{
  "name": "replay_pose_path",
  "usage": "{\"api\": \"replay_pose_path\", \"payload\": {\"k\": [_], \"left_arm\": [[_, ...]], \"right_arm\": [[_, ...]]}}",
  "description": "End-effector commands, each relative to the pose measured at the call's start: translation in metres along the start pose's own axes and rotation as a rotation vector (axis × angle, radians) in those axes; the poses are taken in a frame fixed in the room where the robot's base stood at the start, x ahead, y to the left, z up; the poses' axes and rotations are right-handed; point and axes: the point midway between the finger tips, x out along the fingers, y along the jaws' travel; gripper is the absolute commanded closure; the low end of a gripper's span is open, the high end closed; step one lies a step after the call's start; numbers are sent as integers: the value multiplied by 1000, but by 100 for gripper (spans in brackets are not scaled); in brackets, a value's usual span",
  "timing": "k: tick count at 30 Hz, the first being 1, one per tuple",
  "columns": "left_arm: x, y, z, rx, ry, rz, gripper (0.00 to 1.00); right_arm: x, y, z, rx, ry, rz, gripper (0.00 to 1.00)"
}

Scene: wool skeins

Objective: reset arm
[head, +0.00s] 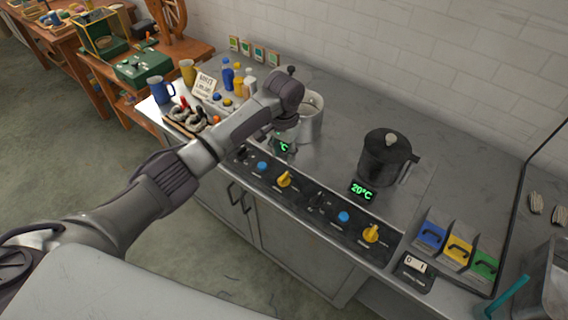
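My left arm reaches in from the lower left over the steel counter (340,130). Its wrist is bent above the counter, and my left gripper (284,132) hangs in front of a metal pot (313,118). The gripper partly covers the pot and a green temperature display (284,147). The fingers are too small and too hidden by the wrist to tell whether they are open or shut. I cannot tell whether the gripper touches the pot. My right gripper is not in view.
A dark lidded pot (386,157) stands behind a 20°C display (362,190). Yellow knobs (371,233) line the front panel. Bottles (238,80), a blue mug (162,90) and a sign (204,86) stand at the left. Blue, yellow and green boxes (458,250) are at right.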

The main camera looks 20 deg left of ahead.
Motion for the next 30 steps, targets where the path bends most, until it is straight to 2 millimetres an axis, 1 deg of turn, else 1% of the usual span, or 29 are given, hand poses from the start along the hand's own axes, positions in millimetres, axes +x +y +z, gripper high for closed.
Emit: {"api": "replay_pose_path", "payload": {"k": [1,3,6,22,24,26,29,30], "left_arm": [[-7,0,-1,0,1,0,60],[-14,0,-1,0,2,0,60],[-19,0,0,0,0,0,60],[-19,1,0,1,-1,1,60],[-13,6,4,10,1,6,60],[-3,15,11,25,6,17,60],[21,41,32,64,30,44,60],[31,53,43,78,45,59,60]], "right_arm": [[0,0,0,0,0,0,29],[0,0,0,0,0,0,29],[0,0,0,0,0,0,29],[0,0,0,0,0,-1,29],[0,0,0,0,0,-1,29],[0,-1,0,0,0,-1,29],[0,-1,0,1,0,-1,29],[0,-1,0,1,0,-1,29]]}}
